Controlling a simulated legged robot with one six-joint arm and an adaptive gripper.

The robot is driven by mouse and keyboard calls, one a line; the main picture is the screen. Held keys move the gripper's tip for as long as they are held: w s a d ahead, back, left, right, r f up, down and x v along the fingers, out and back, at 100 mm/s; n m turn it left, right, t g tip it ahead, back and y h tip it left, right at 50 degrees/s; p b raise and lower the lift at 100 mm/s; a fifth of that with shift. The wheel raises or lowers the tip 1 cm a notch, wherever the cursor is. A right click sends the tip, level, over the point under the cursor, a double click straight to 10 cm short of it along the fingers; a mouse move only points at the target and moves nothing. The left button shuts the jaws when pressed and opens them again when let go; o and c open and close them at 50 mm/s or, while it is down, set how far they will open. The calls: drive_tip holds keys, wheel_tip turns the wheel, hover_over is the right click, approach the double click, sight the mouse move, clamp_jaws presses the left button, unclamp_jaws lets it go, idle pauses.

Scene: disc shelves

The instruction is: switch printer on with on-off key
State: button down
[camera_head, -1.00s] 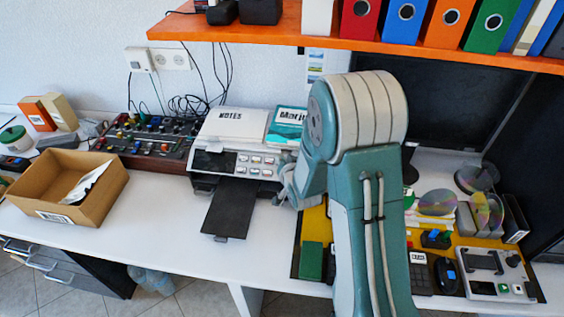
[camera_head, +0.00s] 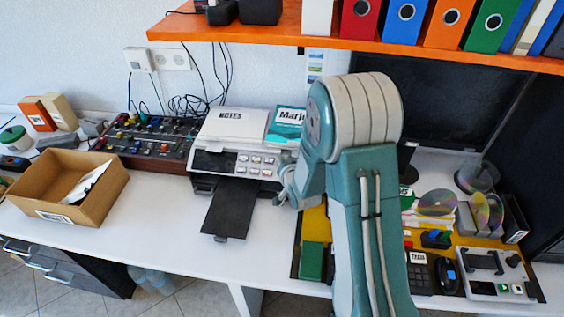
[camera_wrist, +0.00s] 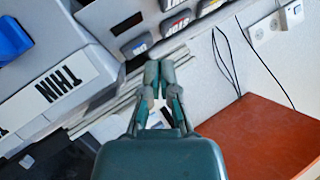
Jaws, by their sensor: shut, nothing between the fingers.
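In the wrist view several dark keys show close up, one marked STOP (camera_wrist: 177,24) and one with a blue label (camera_wrist: 138,46). I cannot tell which is the on-off key. My gripper (camera_wrist: 159,72) is shut and empty, its fingertips just below the blue-labelled key in the picture; contact cannot be told. In the head view its end is partly hidden by my arm, at the printer's right side.
A cardboard box (camera_head: 47,207) stands left of the printer, a mixing console (camera_head: 155,143) behind it. An orange shelf (camera_head: 300,37) hangs above. The desk front (camera_head: 165,225) is clear. In the wrist view an orange-red surface (camera_wrist: 265,140) lies at lower right.

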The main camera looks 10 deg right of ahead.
drive_tip(key=shift+f, duration=0.1)
idle(0.5)
drive_tip(key=shift+w+d+f, duration=0.1)
drive_tip(key=shift+w+f, duration=0.05)
drive_tip(key=shift+f, duration=0.05)
drive_tip(key=shift+w+d+f, duration=0.1)
drive_tip(key=shift+w+f, duration=0.1)
drive_tip(key=shift+f, duration=0.2)
idle(0.8)
drive_tip(key=shift+s+r, duration=0.45)
drive_tip(key=shift+r, duration=0.3)
drive_tip(key=shift+a+r, duration=0.1)
drive_tip(key=shift+a, duration=0.1)
drive_tip(key=s+r, duration=0.1)
drive_tip(key=r, duration=0.2)
drive_tip(key=s+a+r, duration=0.1)
drive_tip(key=r, duration=0.1)
drive_tip(key=shift+s, duration=0.3)
drive_tip(key=shift+r, duration=0.15)
